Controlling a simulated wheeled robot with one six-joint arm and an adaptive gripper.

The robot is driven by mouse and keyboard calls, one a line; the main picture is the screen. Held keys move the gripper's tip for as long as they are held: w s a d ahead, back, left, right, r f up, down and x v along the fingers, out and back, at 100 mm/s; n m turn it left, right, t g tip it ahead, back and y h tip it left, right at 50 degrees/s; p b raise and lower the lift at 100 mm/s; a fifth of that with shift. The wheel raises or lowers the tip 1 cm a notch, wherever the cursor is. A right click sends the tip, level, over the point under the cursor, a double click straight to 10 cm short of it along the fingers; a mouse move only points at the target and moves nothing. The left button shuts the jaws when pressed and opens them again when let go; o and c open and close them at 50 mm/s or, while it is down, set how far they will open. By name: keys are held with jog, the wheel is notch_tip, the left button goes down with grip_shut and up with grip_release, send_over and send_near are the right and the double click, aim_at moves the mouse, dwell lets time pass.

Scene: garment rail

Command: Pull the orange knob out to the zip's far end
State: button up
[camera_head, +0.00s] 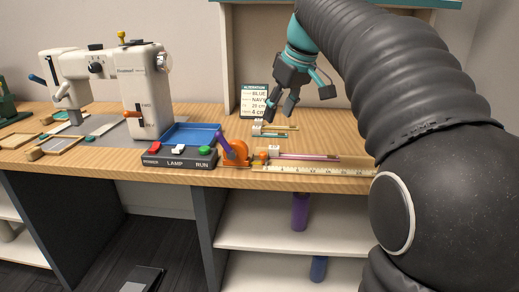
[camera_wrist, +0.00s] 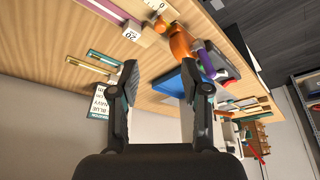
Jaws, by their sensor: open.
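A small orange knob (camera_head: 262,155) is at the left end of a pink strip (camera_head: 308,156), which looks like the zip, near the table's front edge. A white block (camera_head: 274,149) stands beside the knob; its wrist-view face reads 20 (camera_wrist: 132,31). The knob also shows in the wrist view (camera_wrist: 160,25), at the top, beyond my fingertips. My gripper (camera_head: 279,107) is open and empty, above the table and behind the knob, apart from it. In the wrist view its fingers (camera_wrist: 160,78) are spread wide with nothing between them.
A switch box (camera_head: 180,159), blue tray (camera_head: 192,134) and sewing machine (camera_head: 148,90) stand left.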

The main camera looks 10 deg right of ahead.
aim_at(263, 153)
jog(key=b+x, duration=0.1)
jog(key=x, duration=1.2)
jog(key=shift+w+a+f, duration=0.1)
jog(key=shift+f, duration=0.1)
grip_shut()
